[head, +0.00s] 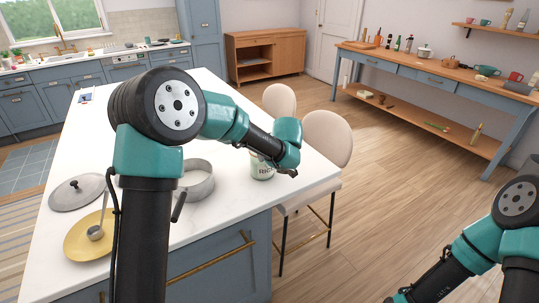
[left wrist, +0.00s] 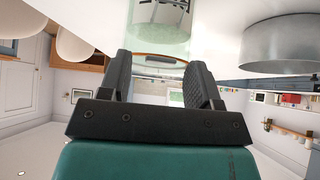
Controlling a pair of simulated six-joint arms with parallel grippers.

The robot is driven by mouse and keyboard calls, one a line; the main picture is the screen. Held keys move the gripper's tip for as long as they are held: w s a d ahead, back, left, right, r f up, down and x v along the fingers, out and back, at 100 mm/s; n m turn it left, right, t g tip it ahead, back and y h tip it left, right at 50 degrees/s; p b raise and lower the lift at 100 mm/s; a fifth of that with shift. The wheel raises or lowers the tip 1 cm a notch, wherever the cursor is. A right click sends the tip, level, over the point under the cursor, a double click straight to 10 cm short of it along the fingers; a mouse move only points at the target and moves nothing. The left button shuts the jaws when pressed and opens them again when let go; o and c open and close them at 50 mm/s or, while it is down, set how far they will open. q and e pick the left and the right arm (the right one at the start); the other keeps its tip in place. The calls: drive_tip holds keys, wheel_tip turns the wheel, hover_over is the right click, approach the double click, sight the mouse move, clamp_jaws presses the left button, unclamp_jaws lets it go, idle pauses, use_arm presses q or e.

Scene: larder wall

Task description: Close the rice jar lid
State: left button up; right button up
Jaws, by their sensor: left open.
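The rice jar (head: 262,168), pale with a "RICE" label, stands upright on the white counter near its right edge in the head view. My left gripper (head: 290,169) is at the jar's upper right side and hides its top. In the left wrist view the greenish glass jar (left wrist: 163,38) with a wire clasp is just beyond my left gripper's two spread fingers (left wrist: 159,66), with nothing between them. An orange-brown rim shows near the fingertips; I cannot tell how the lid sits. My right gripper (head: 398,297) is partly cut off at the bottom edge.
A grey metal pot (head: 197,184) stands left of the jar. A pot lid (head: 76,193), a yellow plate (head: 82,243) and a ladle (head: 95,231) lie farther left on the counter (head: 228,218). Pale chairs (head: 328,136) stand beyond the counter's right edge.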

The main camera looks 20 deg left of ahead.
use_arm(q)
drive_tip(key=v, duration=1.7)
drive_tip(key=shift+r, duration=0.15)
